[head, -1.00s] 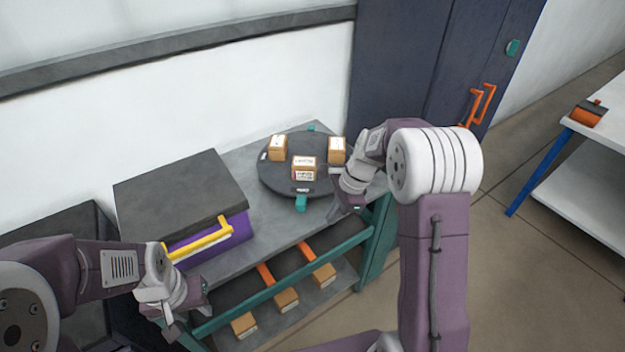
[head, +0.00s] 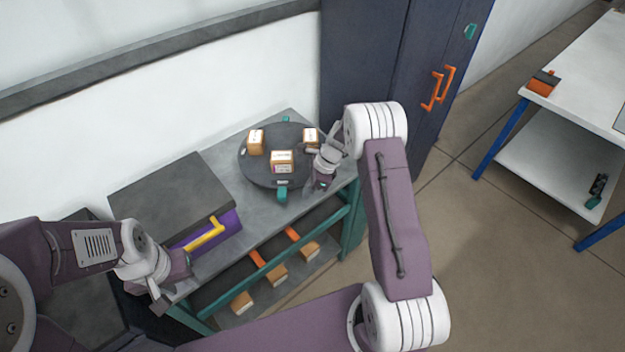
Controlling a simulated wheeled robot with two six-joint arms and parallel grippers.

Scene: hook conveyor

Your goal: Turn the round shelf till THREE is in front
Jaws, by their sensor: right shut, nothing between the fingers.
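The round shelf (head: 262,173) is a dark disc on the grey bench top. Several small tan boxes stand on it: one at the left (head: 256,141), one at the front (head: 283,160) and one at the right (head: 311,136). Their labels are too small to read. A teal tab (head: 282,194) sticks out at the disc's front, and another (head: 285,119) shows at the back. My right gripper (head: 318,188) is shut and empty, beside the disc's right front edge; I cannot tell whether it touches. My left gripper (head: 160,302) is at the bench's front left corner, its fingers unclear.
A purple box (head: 222,228) with a dark lid and yellow handle sits left of the disc. Several tan boxes (head: 276,273) lie on the lower shelf. A dark cabinet (head: 370,60) with orange handles stands behind right. A white table (head: 590,75) is far right.

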